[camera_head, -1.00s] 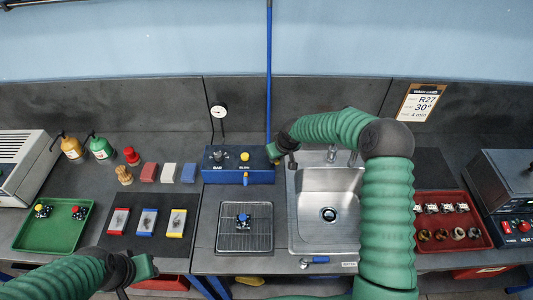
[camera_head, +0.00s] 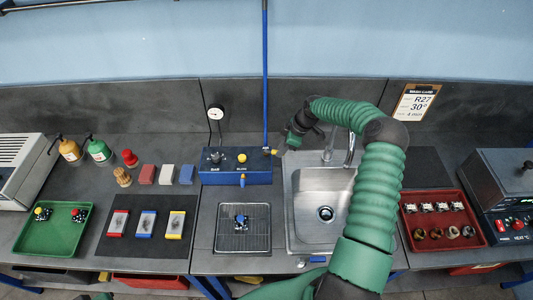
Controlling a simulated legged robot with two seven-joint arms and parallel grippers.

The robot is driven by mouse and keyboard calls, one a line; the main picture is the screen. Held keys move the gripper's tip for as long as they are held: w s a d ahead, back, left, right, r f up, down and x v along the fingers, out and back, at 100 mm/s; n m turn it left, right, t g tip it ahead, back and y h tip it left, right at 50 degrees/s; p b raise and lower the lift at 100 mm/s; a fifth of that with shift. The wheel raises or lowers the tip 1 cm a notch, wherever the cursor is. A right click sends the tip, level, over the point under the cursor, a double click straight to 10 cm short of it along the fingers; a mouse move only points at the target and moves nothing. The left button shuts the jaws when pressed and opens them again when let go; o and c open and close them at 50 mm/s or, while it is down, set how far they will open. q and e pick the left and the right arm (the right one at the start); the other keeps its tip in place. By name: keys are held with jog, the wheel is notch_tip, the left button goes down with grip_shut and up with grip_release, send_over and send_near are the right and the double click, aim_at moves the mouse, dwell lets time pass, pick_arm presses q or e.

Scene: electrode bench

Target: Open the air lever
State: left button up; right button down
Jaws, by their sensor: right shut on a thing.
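The blue box (camera_head: 236,177) stands at the back of the bench, with a black knob, a yellow button (camera_head: 241,157) and a small blue lever (camera_head: 243,180) at its front. A small yellow-tipped lever (camera_head: 273,151) shows at the box's right back corner, beside the foot of a blue upright pole. My right gripper (camera_head: 291,141) is small and dark, right of and a little above this yellow tip. It looks apart from the tip. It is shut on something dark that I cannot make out. My left gripper is out of view.
A pressure gauge (camera_head: 215,112) is on the back wall. A steel sink (camera_head: 310,235) with a tap lies under my right arm. A wire rack (camera_head: 228,243) with a small blue part sits in front of the box. A red tray (camera_head: 463,246) stands right, a green tray (camera_head: 32,237) left.

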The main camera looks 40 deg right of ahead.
jog(key=shift+w+d+n+g+y+b, duration=0.3)
jog(key=shift+w+d+n+b, duration=0.2)
jog(key=shift+n+b, duration=0.6)
jog(key=c, duration=1.6)
grip_release()
jog(key=shift+c, duration=0.2)
jog(key=shift+o, duration=1.2)
jog(key=shift+w, duration=0.1)
jog(key=shift+o, duration=0.2)
jog(key=shift+f, duration=0.15)
